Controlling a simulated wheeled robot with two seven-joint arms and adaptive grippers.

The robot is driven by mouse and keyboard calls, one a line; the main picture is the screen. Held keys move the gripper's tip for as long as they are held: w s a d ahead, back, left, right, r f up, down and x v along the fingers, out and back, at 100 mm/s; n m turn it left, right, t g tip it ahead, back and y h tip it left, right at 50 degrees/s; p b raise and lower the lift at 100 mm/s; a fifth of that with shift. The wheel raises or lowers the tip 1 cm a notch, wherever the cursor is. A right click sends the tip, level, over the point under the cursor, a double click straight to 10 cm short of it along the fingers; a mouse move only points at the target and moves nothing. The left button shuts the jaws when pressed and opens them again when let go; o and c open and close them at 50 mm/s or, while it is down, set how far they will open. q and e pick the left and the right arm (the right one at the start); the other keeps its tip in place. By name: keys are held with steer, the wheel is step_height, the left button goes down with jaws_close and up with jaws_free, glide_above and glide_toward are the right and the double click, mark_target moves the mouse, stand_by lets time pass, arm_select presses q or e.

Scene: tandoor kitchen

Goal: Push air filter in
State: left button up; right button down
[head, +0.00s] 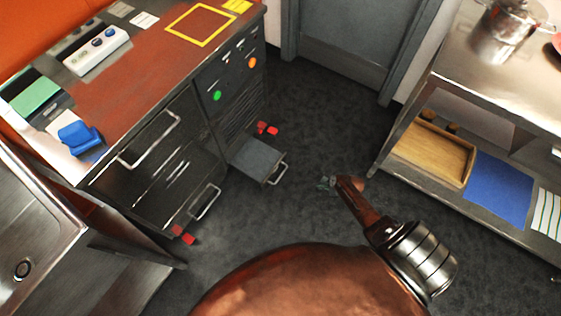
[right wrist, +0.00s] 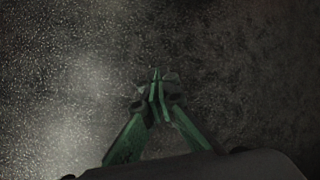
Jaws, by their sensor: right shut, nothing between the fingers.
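The air filter (head: 255,156) looks like a grey, flat-topped drawer with a metal handle. In the head view it sticks out low from the right part of the dark cabinet (head: 143,175). My right gripper (head: 326,184) is to the right of the filter's handle, apart from it, above the dark floor. In the right wrist view its green fingers (right wrist: 155,85) meet at the tips, shut and empty, with only floor behind them. The air filter does not show in the right wrist view. My left gripper is not in view.
Red feet (head: 267,129) stick out near the cabinet base. Another low handle (head: 208,203) is left of the filter. A steel table (head: 503,86) with a wooden tray (head: 433,150) on its lower shelf stands at the right. The floor (head: 310,125) between is clear.

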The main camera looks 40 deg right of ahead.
steer(key=w+m+t+y+b, duration=0.15)
steer(key=w+m+b, duration=0.5)
steer(key=w, duration=0.65)
arm_select(q)
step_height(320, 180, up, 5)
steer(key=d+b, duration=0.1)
steer(key=b, duration=0.1)
arm_select(e)
steer(key=b, duration=0.6)
glide_toward(282, 160)
steer(key=shift+m+t, duration=0.25)
steer(key=shift+t, duration=0.1)
steer(key=x, duration=0.4)
steer(key=s+f+x, duration=0.1)
steer(key=x, duration=0.1)
steer(key=shift+w+d+f, duration=0.1)
steer(key=shift+w, duration=0.1)
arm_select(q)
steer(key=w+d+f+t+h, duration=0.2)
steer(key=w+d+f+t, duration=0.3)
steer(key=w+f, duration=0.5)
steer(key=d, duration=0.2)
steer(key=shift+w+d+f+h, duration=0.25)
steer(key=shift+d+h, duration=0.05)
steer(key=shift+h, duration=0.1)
